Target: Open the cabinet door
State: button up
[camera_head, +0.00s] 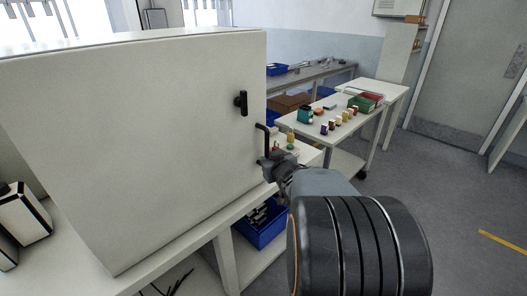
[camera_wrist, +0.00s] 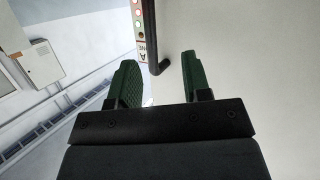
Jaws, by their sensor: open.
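The white cabinet (camera_head: 150,130) stands on a table at the left of the head view, its door (camera_head: 170,160) looking shut. A black bar handle (camera_head: 266,142) stands out near the door's right edge, below a small black latch (camera_head: 243,103). My gripper (camera_head: 270,163) is at the lower end of the bar handle. In the wrist view my gripper (camera_wrist: 158,75) has its two green fingers apart. The bar handle (camera_wrist: 149,38) shows between and beyond the fingertips, its bent end toward the door (camera_wrist: 240,60). I cannot tell whether they touch.
A side table (camera_head: 378,92) with several small coloured items stands behind, at the right. A blue bin (camera_head: 262,232) sits on the shelf below the cabinet's table. Grey floor (camera_head: 460,180) is open at the right.

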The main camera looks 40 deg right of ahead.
aim_at(268, 149)
jog(key=s+d+f+n+t+y+b, duration=0.2)
jog(key=d+t+y, duration=0.2)
jog(key=d, duration=0.1)
jog(key=w+p, duration=0.1)
jog(key=w, duration=1.2)
jog(key=shift+w+a, duration=0.15)
jog(key=shift+w, duration=0.15)
jog(key=shift+c, duration=0.3)
grip_shut()
